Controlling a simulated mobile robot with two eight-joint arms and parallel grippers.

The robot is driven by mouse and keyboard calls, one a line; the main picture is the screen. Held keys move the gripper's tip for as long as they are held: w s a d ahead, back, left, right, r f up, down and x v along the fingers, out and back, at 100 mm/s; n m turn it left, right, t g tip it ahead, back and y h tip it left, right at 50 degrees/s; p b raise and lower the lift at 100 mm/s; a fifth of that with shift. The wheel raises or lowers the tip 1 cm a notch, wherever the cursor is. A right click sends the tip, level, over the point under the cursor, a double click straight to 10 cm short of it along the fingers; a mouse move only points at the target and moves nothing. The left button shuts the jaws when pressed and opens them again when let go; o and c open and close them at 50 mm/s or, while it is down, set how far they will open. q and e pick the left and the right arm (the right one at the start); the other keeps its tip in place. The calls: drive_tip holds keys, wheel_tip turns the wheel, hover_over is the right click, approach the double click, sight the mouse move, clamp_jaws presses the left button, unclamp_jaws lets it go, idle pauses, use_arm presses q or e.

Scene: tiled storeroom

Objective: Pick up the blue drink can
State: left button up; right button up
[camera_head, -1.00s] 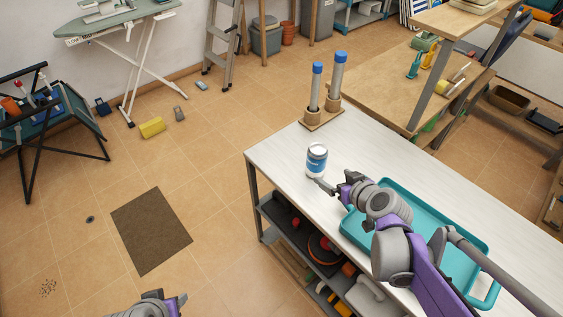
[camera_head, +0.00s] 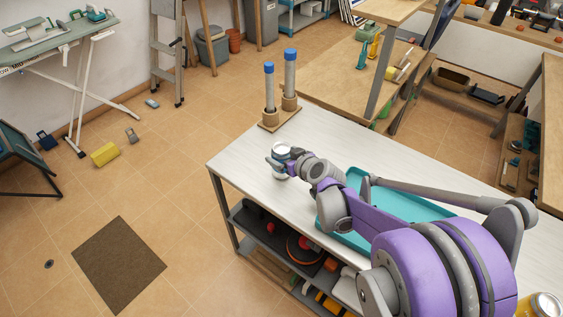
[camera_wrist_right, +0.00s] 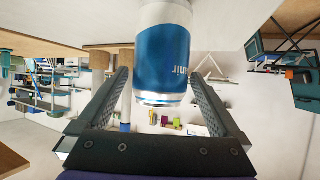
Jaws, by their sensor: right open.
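The blue and white drink can (camera_head: 281,148) stands upright near the left end of the white-topped workbench (camera_head: 240,160). My right gripper (camera_head: 284,161) is at the can and hides much of its side. In the right wrist view, which shows the scene upside down, the can (camera_wrist_right: 165,58) is large and centred between the two open fingers (camera_wrist_right: 163,98). Gaps show on both sides of it, so the fingers do not appear to press on it. My left gripper is out of view.
A teal tray (camera_head: 355,243) lies on the bench under my right arm. A wooden stand with two blue-capped tubes (camera_head: 290,75) is at the back corner. A yellow can (camera_head: 545,305) shows at the lower right. The bench between can and stand is clear.

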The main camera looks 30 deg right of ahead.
drive_tip(key=shift+x, duration=0.85)
clamp_jaws()
drive_tip(key=shift+r, duration=0.1)
